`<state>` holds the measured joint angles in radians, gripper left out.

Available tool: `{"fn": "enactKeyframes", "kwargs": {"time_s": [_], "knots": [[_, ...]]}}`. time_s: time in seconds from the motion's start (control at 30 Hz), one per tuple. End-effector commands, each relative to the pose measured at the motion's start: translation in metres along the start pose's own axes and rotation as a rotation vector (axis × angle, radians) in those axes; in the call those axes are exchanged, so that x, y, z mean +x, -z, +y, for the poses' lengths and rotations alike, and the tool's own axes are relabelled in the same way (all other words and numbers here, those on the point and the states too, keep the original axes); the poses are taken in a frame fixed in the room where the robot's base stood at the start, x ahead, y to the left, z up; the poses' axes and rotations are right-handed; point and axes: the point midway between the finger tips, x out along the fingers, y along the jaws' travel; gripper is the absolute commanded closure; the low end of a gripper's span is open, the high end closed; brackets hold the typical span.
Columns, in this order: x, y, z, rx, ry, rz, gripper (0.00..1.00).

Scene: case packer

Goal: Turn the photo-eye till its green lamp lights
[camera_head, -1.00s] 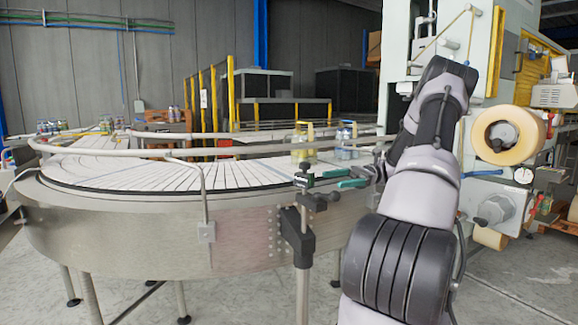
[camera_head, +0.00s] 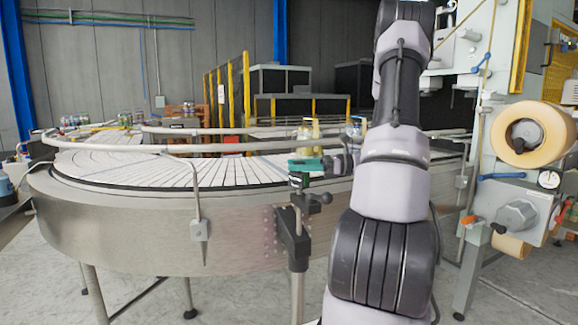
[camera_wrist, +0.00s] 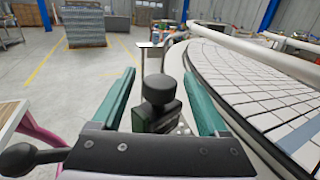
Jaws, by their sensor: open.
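The photo-eye (camera_head: 298,181) is a small dark block on a bracket at the top of a grey post, at the near edge of the round conveyor. In the wrist view, a black round knob and dark body of the photo-eye assembly (camera_wrist: 157,112) stand between my fingers. My gripper (camera_head: 305,166) has green fingers and is at the photo-eye's top in the head view. In the wrist view my gripper (camera_wrist: 160,98) is open, one finger on each side, with gaps visible. I cannot make out a lit green lamp. My fingers partly hide the photo-eye's top.
The conveyor (camera_head: 150,225) with its guide rails (camera_head: 250,147) lies close behind and beside the post. Yellow-topped bottles (camera_head: 309,130) stand on it just behind my gripper. A machine with a film roll (camera_head: 531,133) is at right. Floor in front is clear.

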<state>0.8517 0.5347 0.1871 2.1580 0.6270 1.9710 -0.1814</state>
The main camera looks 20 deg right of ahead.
Motion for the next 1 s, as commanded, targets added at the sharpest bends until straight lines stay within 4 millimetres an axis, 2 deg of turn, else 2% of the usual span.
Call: {"fn": "enactKeyframes", "kwargs": {"time_s": [0.1, 0.2, 0.53, 0.73, 0.87, 1.0], "knots": [[0.015, 0.0, 0.0, -0.001, -0.002, 0.0, 0.23], [0.022, 0.0, 0.0, -0.002, -0.001, 0.0, 0.23], [0.025, 0.0, 0.0, -0.001, 0.0, 0.0, 0.23], [0.025, 0.0, 0.0, -0.001, 0.0, 0.0, 1.0], [0.025, 0.0, 0.0, -0.001, 0.007, -0.001, 1.0], [0.026, 0.0, -0.002, 0.001, 0.089, -0.001, 1.0]]}}
